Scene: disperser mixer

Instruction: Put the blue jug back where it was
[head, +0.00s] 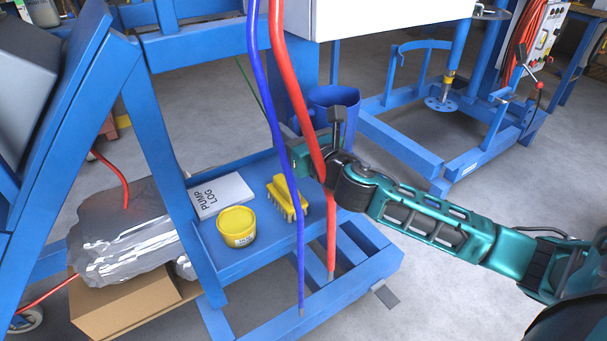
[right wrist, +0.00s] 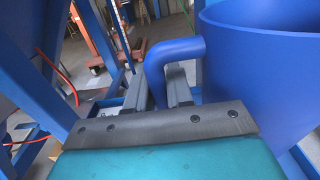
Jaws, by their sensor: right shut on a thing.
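The blue jug (head: 333,99) is at the middle of the head view, behind my right gripper and a hanging red hose. It also fills the right side of the right wrist view (right wrist: 265,65), with its curved handle (right wrist: 172,50) toward the fingers. My right gripper (right wrist: 172,88) is shut on the jug's handle. In the head view the right gripper (head: 325,140) is beside the jug, above the back right of the blue shelf (head: 262,245). The jug looks upright; whether its base touches anything is hidden. My left gripper is not in view.
On the shelf are a PUMP LOG pad (head: 222,195), a yellow tub (head: 237,226) and a yellow brush (head: 287,197). A red hose (head: 290,75) and a blue hose (head: 268,100) hang in front of the shelf. Blue frame legs (head: 165,140) stand at left.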

